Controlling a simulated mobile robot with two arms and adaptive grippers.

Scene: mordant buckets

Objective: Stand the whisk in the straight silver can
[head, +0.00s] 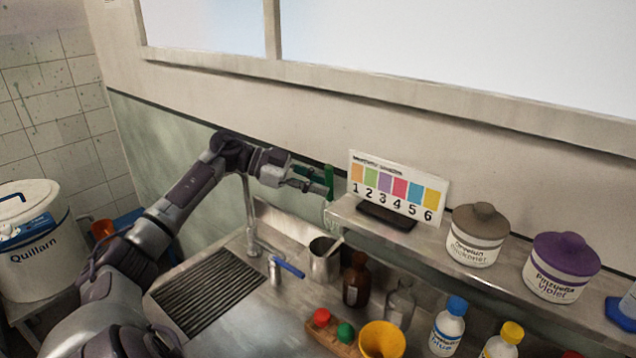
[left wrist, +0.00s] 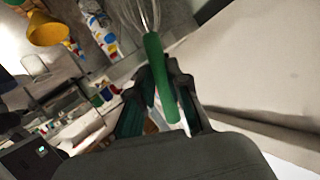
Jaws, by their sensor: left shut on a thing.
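My left gripper (head: 322,188) is shut on the green handle of the whisk (head: 329,178), up in the air by the left end of the shelf. In the left wrist view the whisk's green handle (left wrist: 158,75) lies between the fingers (left wrist: 160,90), and its wire loops point away from the palm. In the head view the wires are faint, below the handle near the shelf end. The straight silver can (head: 325,264) stands upright on the counter below the gripper, with a pale stick leaning in it. My right gripper is not in view.
A brown bottle (head: 356,280) and a clear bottle (head: 400,304) stand right of the can. The tap (head: 250,215) and a blue-handled lever (head: 288,267) are to its left. The shelf (head: 440,250) bears a numbered colour card (head: 398,188) and lidded tubs. A yellow funnel (head: 382,340) is in front.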

